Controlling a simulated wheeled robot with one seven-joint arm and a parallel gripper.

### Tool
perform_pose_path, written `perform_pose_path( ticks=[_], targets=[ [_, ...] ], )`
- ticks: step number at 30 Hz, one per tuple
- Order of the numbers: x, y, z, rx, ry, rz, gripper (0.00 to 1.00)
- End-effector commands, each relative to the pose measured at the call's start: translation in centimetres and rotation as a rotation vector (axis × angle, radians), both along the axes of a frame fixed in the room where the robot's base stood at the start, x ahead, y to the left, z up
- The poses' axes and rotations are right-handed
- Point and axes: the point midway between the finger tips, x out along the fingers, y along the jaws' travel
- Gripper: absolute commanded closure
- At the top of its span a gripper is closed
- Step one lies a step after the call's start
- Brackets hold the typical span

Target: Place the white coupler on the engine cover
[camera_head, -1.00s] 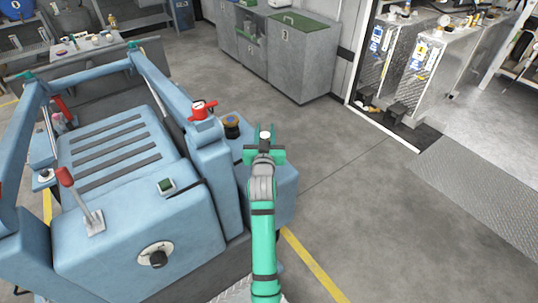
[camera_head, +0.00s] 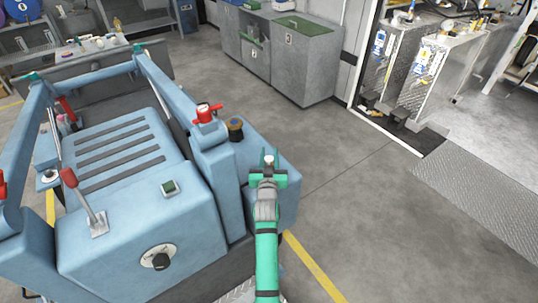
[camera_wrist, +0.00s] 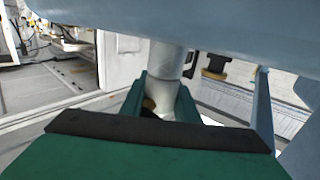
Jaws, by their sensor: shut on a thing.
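The white coupler (camera_wrist: 166,62) is a pale cylinder held between the green fingers of my gripper (camera_wrist: 161,101) in the wrist view. In the head view only its small white top (camera_head: 269,157) shows, at the tip of my gripper (camera_head: 268,165). My gripper is shut on it, over the right end of the blue machine. The engine cover, which I take to be the blue panel with dark slots (camera_head: 103,150), lies to the left of my gripper, apart from it. The coupler's lower part is partly hidden by the fingers.
A red-handled lever (camera_head: 85,203) rises at the panel's near side. Blue frame bars (camera_head: 160,85) flank it. Floor to the right is clear.

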Motion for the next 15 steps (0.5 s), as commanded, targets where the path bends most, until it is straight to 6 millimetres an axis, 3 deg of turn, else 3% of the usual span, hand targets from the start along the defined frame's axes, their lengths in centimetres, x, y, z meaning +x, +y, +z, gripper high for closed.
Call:
perform_pose_path(
  ticks=[5,6,8,15],
  targets=[
    [0.00,-0.03,-0.24,0.000,0.000,-0.001,0.98],
    [0.00,-0.07,-0.28,0.000,0.001,-0.001,0.65],
    [0.00,-0.11,-0.26,0.000,0.001,-0.002,0.53],
    [0.00,-0.25,-0.23,0.000,0.001,-0.003,0.53]
  ],
)
